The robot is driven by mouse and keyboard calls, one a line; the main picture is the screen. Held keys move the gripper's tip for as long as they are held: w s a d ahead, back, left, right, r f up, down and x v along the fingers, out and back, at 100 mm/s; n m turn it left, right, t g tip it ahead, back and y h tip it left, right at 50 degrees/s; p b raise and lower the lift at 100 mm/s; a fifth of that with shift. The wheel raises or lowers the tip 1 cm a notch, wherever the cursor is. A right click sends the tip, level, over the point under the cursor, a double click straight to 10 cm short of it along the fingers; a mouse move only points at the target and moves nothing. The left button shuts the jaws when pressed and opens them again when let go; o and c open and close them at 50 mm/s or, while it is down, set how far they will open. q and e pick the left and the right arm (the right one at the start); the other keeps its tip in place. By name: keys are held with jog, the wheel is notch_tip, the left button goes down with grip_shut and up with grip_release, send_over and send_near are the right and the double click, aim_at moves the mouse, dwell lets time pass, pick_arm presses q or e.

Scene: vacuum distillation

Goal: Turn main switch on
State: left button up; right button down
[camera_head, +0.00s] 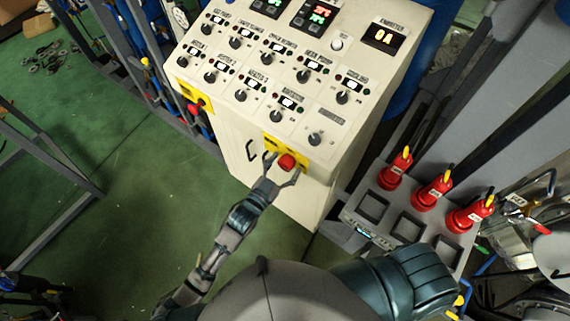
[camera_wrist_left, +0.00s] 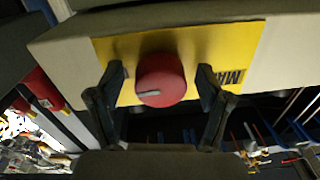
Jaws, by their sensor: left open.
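The main switch is a round red knob (camera_head: 287,161) on a yellow plate (camera_head: 272,143) at the lower front edge of the white control cabinet (camera_head: 240,150). In the left wrist view the red knob (camera_wrist_left: 161,80) sits on the yellow plate (camera_wrist_left: 225,50), with part of the word "MAIN" readable and a pale mark on the knob's lower left. My left gripper (camera_head: 282,166) is open, its fingers on either side of the knob. In the left wrist view its fingertips (camera_wrist_left: 160,78) show gaps to the knob on both sides. My right gripper is not in view.
Another red knob (camera_head: 195,107) on a yellow plate sits further left on the cabinet. Rows of black selector knobs and displays cover the sloped panel (camera_head: 290,60). Red bottles with yellow tips (camera_head: 432,192) stand at right. Green floor (camera_head: 130,200) is open at left.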

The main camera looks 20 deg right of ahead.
pick_arm(q)
jog(key=c, duration=1.2)
jog(key=shift+o, duration=0.2)
jog(key=shift+r+m+p, duration=0.1)
jog(key=shift+m+p, duration=0.3)
jog(key=shift+p, duration=0.1)
jog(key=o, duration=1.2)
jog(key=shift+c, duration=0.2)
jog(key=shift+s+a+f, duration=0.2)
jog(key=shift+s+a, duration=0.1)
jog(key=shift+a, duration=0.05)
jog(key=v, duration=1.1)
